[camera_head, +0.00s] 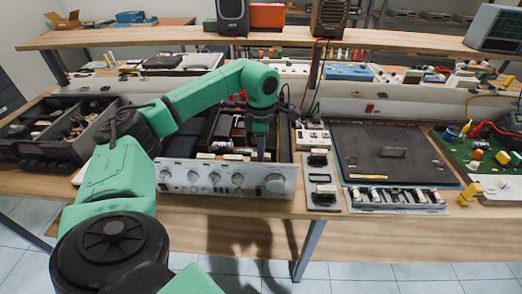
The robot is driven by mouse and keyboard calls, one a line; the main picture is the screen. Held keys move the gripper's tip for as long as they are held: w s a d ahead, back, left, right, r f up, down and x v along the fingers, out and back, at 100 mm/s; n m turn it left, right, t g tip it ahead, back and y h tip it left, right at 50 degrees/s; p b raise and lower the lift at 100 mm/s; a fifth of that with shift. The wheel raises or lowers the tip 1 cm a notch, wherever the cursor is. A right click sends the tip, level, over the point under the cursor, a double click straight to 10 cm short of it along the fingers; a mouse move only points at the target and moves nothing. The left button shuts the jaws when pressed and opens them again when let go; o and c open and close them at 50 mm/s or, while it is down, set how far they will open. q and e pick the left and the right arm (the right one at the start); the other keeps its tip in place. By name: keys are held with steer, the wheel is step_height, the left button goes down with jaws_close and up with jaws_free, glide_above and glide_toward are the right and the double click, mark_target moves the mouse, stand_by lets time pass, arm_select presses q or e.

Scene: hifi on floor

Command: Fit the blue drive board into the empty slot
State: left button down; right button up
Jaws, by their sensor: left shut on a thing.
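An open hi-fi amplifier (225,178) stands on the bench, its silver front panel with several knobs facing me. Its inside is dark and crowded with parts. My left arm reaches over it from the left, and my left gripper (261,146) points down into the right part of the chassis, just behind the front panel. The gripper is shut on the blue drive board, but it is too small and dark here to make out. The empty slot is not distinguishable among the dark parts. My right gripper is not in view.
Right of the amplifier lie a small grey module (321,190) and a dark flat cover panel (388,153), with a strip of parts (394,198) before it. A green circuit board (479,155) is at far right. A shelf (290,39) spans the back.

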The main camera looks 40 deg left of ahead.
arm_select(q)
steer(key=shift+f+b, duration=0.4)
steer(key=shift+f, duration=0.35)
stand_by(0.4)
steer(key=c, duration=0.7)
jaws_free()
step_height(320, 180, up, 9)
steer(key=shift+w+f, duration=0.1)
steer(key=shift+f, duration=0.1)
step_height(320, 180, up, 6)
steer(key=p, duration=0.2)
steer(key=shift+p, duration=0.4)
